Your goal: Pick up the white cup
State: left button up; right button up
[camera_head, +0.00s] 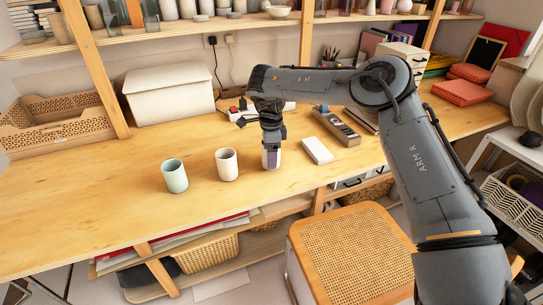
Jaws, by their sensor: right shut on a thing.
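A pale mint cup (174,177) stands further left. My left gripper is not in view.
A white box (320,150) and a grey organizer tray (337,127) lie right of the gripper. A white lidded bin (168,93) and a wooden crate (55,125) stand at the back left. A cane-seat chair (352,253) is in front. The table's left part is clear.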

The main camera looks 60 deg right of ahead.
jog(key=shift+c, duration=0.9)
jog(key=shift+r, duration=0.2)
